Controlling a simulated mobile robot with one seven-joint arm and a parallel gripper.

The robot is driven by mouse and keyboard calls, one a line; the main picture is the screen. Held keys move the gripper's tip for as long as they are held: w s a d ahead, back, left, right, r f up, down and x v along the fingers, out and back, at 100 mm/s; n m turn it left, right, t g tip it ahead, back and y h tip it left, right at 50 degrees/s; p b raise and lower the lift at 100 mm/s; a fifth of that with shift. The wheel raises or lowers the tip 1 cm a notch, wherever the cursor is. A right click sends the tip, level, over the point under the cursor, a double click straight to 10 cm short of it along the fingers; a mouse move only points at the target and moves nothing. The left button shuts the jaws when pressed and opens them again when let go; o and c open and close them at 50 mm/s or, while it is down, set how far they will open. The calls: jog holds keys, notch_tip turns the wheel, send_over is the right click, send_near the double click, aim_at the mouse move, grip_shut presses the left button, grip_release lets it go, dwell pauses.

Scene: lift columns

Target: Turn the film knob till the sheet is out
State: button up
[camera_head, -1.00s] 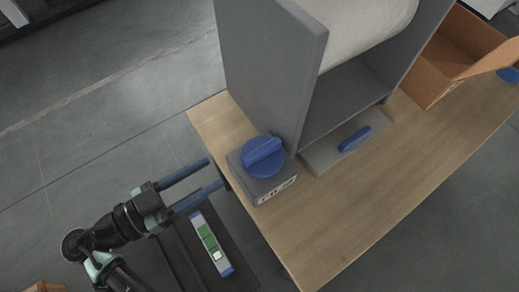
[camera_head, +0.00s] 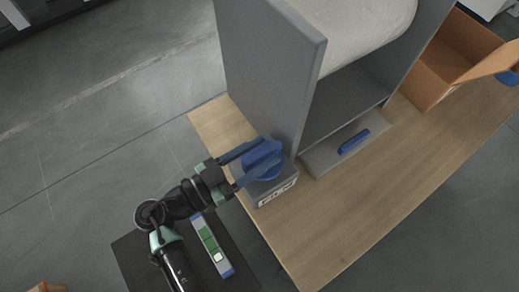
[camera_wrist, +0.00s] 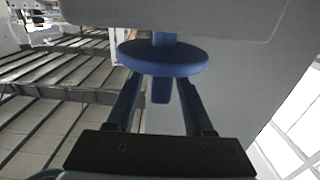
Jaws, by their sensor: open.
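The blue film knob (camera_head: 264,160) sits on a small grey box (camera_head: 276,189) at the table's left end. A raised grip bar crosses its round disc. The knob also shows in the wrist view (camera_wrist: 163,58). My gripper (camera_head: 249,163) is open, with its two blue fingers on either side of the knob's grip bar. In the wrist view the fingers (camera_wrist: 158,88) reach toward the disc with the bar between them. Whether they touch it I cannot tell. A pale film roll (camera_head: 360,32) hangs in the grey stand (camera_head: 264,70). No sheet is seen coming out.
A grey plate with a blue handle (camera_head: 353,142) lies at the stand's front. An open cardboard box (camera_head: 447,67) is at the right. The wooden table (camera_head: 352,215) is bare in front.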

grip_shut()
dwell(0.3)
